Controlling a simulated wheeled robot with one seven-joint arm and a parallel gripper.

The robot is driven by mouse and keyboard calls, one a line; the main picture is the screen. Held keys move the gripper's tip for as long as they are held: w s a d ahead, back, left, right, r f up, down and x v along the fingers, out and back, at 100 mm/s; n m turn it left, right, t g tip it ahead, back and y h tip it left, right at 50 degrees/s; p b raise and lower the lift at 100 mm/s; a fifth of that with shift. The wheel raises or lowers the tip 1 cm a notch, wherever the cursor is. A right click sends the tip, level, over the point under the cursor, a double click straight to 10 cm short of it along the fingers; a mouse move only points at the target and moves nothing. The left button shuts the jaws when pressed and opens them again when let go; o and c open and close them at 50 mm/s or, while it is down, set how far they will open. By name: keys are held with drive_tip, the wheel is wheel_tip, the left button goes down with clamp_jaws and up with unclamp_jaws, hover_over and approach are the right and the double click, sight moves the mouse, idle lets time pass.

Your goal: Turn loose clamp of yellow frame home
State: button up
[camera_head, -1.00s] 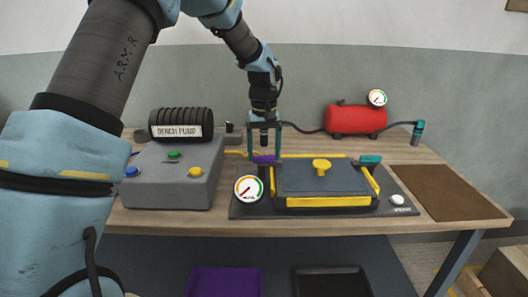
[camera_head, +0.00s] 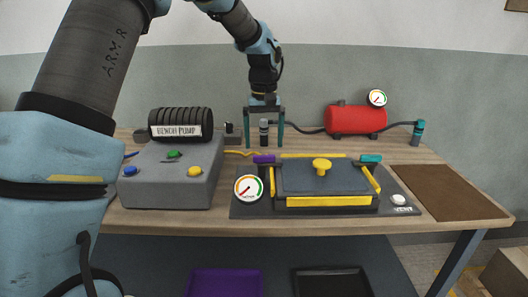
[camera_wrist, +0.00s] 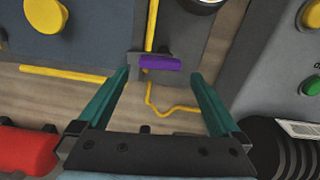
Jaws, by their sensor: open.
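The yellow frame (camera_head: 328,201) surrounds a dark slate panel (camera_head: 305,178) with a yellow knob (camera_head: 321,166). A purple clamp (camera_head: 264,158) sits at its back left corner, and a teal clamp (camera_head: 370,158) at its back right. In the wrist view the purple clamp (camera_wrist: 160,62) lies crosswise near the end of a yellow bar (camera_wrist: 152,25). I cannot tell by sight which clamp is loose. My gripper (camera_head: 264,144) is open and empty above and behind the purple clamp; in the wrist view its fingertips (camera_wrist: 160,76) stand apart on either side of it, not touching.
A grey pump box (camera_head: 172,178) with coloured buttons stands at left. A dial gauge (camera_head: 248,188) is at the plate's front left. The brown mat (camera_head: 450,192) at right is empty.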

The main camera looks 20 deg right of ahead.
wheel_tip(320, 180, up, 7)
drive_tip(key=shift+f+b, duration=0.15)
drive_tip(key=shift+b, duration=0.25)
